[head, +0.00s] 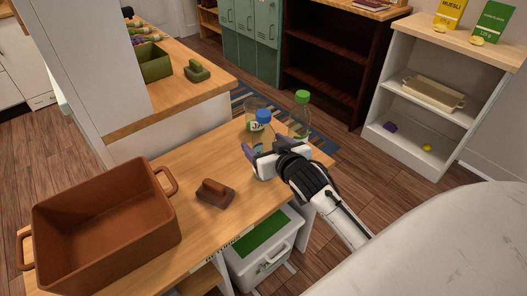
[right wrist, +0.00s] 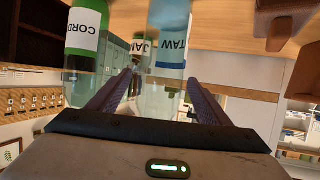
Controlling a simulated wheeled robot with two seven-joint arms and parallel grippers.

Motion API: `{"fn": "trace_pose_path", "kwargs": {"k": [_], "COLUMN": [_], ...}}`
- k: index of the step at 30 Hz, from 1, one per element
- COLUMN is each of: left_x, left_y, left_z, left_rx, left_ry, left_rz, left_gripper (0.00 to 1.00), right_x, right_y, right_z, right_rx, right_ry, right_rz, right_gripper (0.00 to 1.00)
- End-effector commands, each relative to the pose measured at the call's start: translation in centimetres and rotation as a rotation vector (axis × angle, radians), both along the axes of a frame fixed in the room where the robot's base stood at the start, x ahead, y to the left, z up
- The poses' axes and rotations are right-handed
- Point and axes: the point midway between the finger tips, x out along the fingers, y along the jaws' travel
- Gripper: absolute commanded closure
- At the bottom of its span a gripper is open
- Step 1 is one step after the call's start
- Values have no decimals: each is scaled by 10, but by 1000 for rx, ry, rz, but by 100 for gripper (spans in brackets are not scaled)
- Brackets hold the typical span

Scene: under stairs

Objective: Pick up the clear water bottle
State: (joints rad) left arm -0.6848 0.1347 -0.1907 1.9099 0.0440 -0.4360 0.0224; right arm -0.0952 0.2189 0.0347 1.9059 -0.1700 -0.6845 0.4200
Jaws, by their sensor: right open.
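The clear water bottle (head: 262,130) has a blue cap and stands upright near the far end of the wooden table. In the right wrist view the bottle (right wrist: 170,75), with a pale blue label, appears upside down between the two purple fingers. My right gripper (head: 265,147) is open around the near side of the bottle; I cannot tell whether the fingers touch it. In the head view the gripper partly hides the bottle's lower body. My left gripper is not in view.
A green-capped cordial bottle (head: 302,112) and a jam jar (head: 253,104) stand close to the water bottle. A brown block-like item (head: 214,193) and a large terracotta pan (head: 165,222) are on the table (head: 190,160). A white bin (head: 265,262) sits below.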

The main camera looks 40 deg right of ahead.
Motion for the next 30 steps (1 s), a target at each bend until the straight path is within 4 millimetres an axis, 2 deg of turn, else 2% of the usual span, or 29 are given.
{"fn": "trace_pose_path", "kwargs": {"k": [3,10,11,19,26,30], "left_x": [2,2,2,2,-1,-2], "left_y": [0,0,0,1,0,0], "left_z": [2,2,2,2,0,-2], "left_rx": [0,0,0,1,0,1], "left_ry": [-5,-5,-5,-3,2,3], "left_rz": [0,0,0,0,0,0], "left_gripper": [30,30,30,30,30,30], "right_x": [8,9,9,9,9,10], "right_y": [-2,-2,-2,-2,-2,-2], "right_z": [-3,-4,-4,-4,-1,14], "right_rx": [-1,-1,-1,-1,-1,-2], "right_ry": [0,0,0,0,-3,-9], "right_rz": [0,0,0,0,0,0], "right_gripper": [28,28,31,77,77,77]}}
